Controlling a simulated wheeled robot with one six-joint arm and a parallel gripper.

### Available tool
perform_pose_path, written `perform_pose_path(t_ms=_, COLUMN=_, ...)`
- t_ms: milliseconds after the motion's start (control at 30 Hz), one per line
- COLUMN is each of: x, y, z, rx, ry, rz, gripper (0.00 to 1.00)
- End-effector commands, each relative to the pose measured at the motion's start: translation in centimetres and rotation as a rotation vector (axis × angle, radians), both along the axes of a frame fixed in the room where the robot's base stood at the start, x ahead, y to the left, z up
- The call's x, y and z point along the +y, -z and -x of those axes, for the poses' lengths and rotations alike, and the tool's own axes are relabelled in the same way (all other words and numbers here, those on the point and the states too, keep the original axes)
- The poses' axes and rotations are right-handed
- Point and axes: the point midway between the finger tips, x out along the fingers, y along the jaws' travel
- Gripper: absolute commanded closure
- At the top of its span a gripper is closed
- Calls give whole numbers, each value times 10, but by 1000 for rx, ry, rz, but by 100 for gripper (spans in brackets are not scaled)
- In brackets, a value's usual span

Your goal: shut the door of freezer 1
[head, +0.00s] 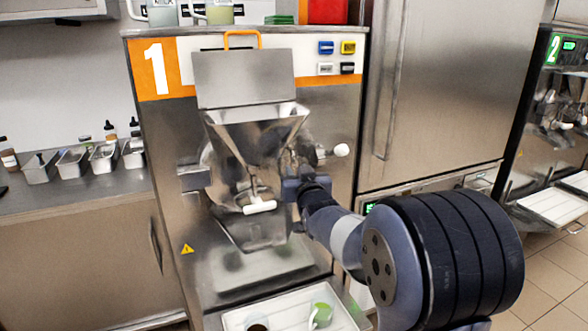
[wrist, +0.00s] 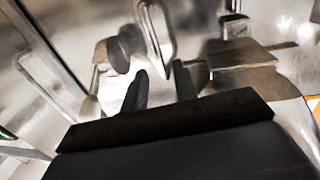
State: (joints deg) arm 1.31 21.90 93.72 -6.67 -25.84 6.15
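Freezer 1 (head: 155,125) is a steel machine with an orange "1" panel. Its steel front door (head: 232,190) carries a hopper (head: 255,125) and a white-gripped handle (head: 260,207); a hinge block is at its left. I cannot tell whether there is a gap between door and body. A white-knobbed lever (head: 341,150) sticks out at the right. My gripper (head: 292,186) is in front of the door's right side and hides part of it. In the wrist view my gripper's two dark fingers (wrist: 160,80) are apart with nothing held between them; contact with the door is unclear.
A white tray (head: 283,312) with a green cup (head: 321,314) and a dark-filled cup sits below the front. A steel counter (head: 75,190) with several small pans is at left. A tall steel cabinet (head: 450,80) stands at right, with freezer 2 (head: 560,90) beyond.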

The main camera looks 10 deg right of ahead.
Motion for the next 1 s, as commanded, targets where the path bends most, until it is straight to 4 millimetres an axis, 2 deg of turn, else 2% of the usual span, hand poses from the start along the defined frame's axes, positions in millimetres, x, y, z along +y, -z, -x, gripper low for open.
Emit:
perform_pose_path(t_ms=200, x=-1, y=0, z=33, rx=-1, ry=1, rz=1, gripper=72)
perform_pose_path(t_ms=400, x=-2, y=0, z=46, rx=-1, ry=1, rz=0, gripper=72)
perform_pose_path(t_ms=800, x=-1, y=0, z=48, rx=0, ry=0, rz=0, gripper=72)
perform_pose_path(t_ms=1000, x=-1, y=0, z=36, rx=1, ry=0, rz=0, gripper=72)
